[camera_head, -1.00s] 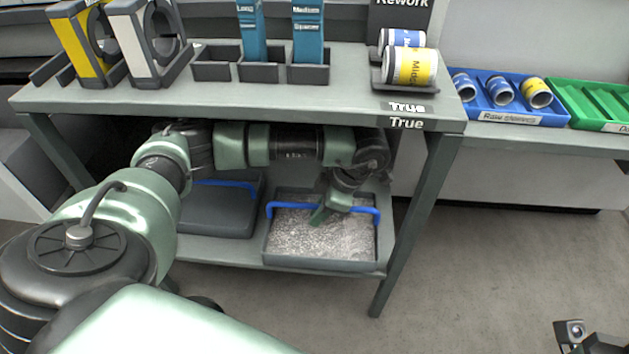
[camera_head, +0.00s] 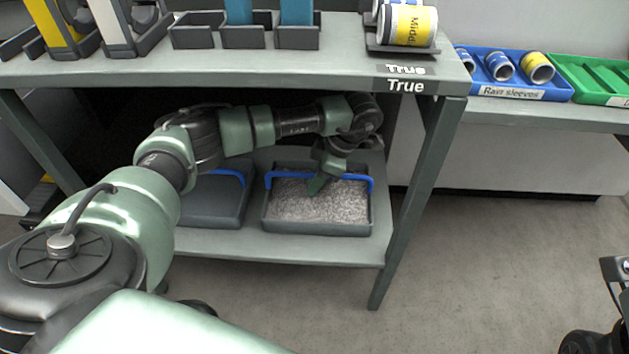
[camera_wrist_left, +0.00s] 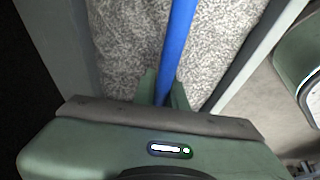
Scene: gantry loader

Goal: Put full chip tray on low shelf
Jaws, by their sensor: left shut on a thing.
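The full chip tray (camera_head: 316,228) is a dark grey tray heaped with grey chips (camera_head: 335,205), on the right part of the low shelf (camera_head: 300,249). A strip of bare shelf shows in front of it. Its blue handle (camera_head: 363,181) spans the tray; the handle also shows in the left wrist view (camera_wrist_left: 181,28), over the chips. My left gripper (camera_head: 318,184) reaches in under the worktop and is shut on this handle. Any small gap under the tray cannot be told. My right gripper's jaws do not show.
A second dark tray (camera_head: 218,210) with a blue handle stands left of the full one, partly behind my arm. The worktop (camera_head: 250,72) lies low above my arm, and a table leg (camera_head: 410,205) stands to the right.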

